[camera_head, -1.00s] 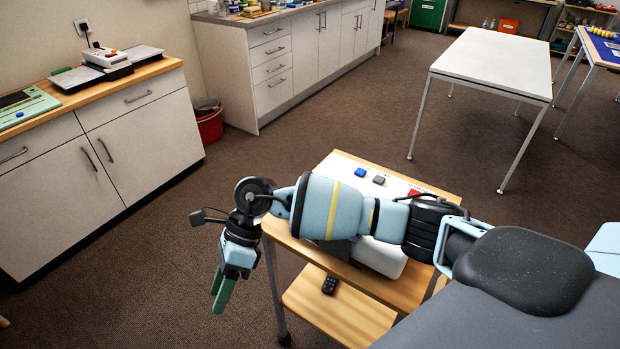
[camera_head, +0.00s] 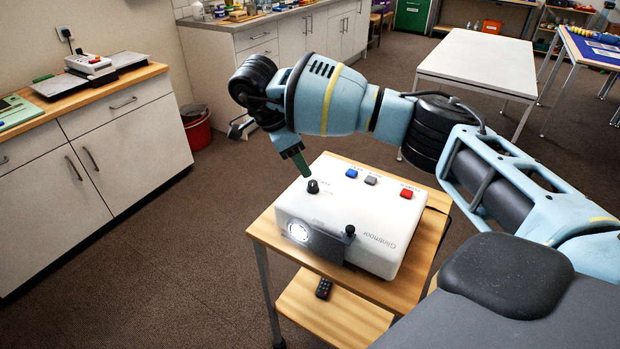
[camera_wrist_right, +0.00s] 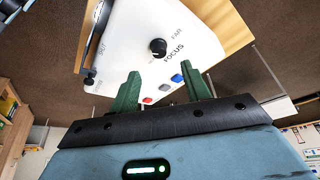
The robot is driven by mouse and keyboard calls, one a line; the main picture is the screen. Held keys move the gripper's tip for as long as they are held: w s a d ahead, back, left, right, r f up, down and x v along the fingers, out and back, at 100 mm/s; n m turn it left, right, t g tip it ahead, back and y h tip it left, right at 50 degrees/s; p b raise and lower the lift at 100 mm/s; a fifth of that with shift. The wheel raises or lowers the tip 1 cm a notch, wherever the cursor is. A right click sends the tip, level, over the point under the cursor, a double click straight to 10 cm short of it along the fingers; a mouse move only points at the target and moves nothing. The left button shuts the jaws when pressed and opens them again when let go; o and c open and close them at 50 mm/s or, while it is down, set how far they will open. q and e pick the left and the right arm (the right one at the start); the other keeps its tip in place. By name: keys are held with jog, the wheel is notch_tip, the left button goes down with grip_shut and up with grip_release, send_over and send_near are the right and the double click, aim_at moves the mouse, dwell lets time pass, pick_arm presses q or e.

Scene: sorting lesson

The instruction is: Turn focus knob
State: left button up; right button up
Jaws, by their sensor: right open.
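A white projector (camera_head: 375,205) stands on a small wooden table, its lit lens facing the front left. Its black focus knob (camera_head: 313,187) sits on the top near the left edge. In the right wrist view the knob (camera_wrist_right: 158,47) shows with FOCUS and FAR printed beside it. My right gripper (camera_head: 303,172) points down just above the knob, from the left side. In the right wrist view its two green fingers (camera_wrist_right: 162,84) are apart with nothing between them, and the knob lies beyond the fingertips. My left gripper is not in view.
Blue (camera_head: 351,173), grey (camera_head: 371,180) and red (camera_head: 406,193) buttons sit on the projector's top. A second black knob (camera_head: 350,231) is near the lens. A remote (camera_head: 323,288) lies on the wooden table's lower shelf (camera_head: 345,318). Carpet is clear left of the table.

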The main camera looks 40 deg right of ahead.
aim_at(312, 183)
jog(key=x, duration=0.6)
jog(key=shift+f, duration=0.25)
jog(key=shift+s+d+f, duration=0.1)
jog(key=shift+d+f, duration=0.05)
jog(key=c, duration=1)
jog(key=shift+m+g+y+p, duration=0.3)
jog(key=shift+m+p, duration=0.05)
jog(key=shift+m, duration=1.15)
